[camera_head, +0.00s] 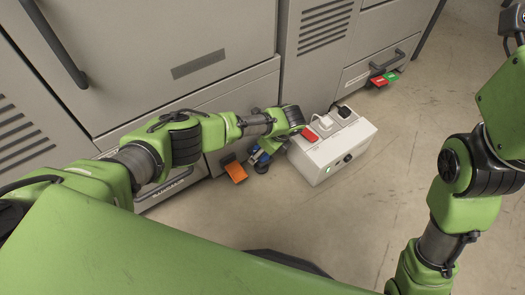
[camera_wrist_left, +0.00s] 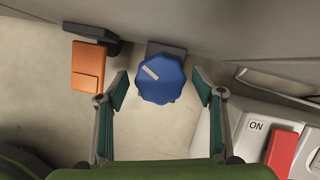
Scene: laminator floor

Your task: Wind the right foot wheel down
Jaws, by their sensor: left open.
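A blue lobed foot wheel (camera_wrist_left: 162,80) with a pale mark on its top shows in the left wrist view, in front of a dark bracket (camera_wrist_left: 166,49) at the cabinet's base. My left gripper (camera_wrist_left: 160,88) is open. Its two teal-padded fingers stand on either side of the wheel, with a visible gap on each side. In the head view my left gripper (camera_head: 262,152) is low by the cabinet, and it and the arm hide much of the wheel there. My right arm shows at the right, but its gripper is outside the picture.
An orange pedal (camera_head: 235,171) is left of the wheel; it also shows in the left wrist view (camera_wrist_left: 88,66). A white switch box (camera_head: 333,150) with a red switch stands close on the right. Grey cabinets (camera_head: 160,50) rise behind. The floor (camera_head: 385,190) right of the box is clear.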

